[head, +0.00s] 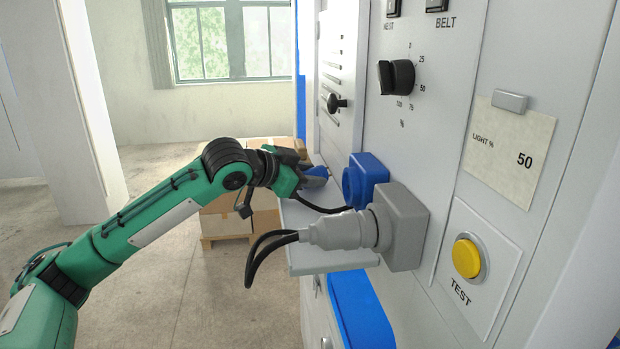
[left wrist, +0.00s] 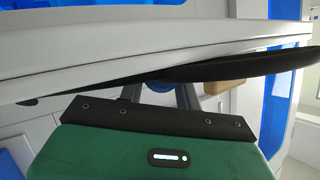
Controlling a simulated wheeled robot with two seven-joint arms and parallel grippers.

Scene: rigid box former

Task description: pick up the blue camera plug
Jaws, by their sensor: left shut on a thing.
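The blue camera plug (head: 318,171) shows as a small blue piece at the tip of my left gripper (head: 310,179), just left of the blue socket (head: 366,181) on the machine panel. My left gripper is shut on the plug; the fingers hide much of it. The plug is apart from the socket. In the left wrist view a small blue part (left wrist: 158,87) shows behind the dark mount, mostly hidden by a grey edge and a black cable. My right gripper is not in view.
A grey plug (head: 340,231) sits in the grey socket (head: 405,226), its black cables looping left. A grey shelf (head: 330,262) juts out below. A dial (head: 396,77), a yellow button (head: 467,258) and a black knob (head: 334,103) stick out of the panel. Boxes (head: 226,224) stand behind my arm.

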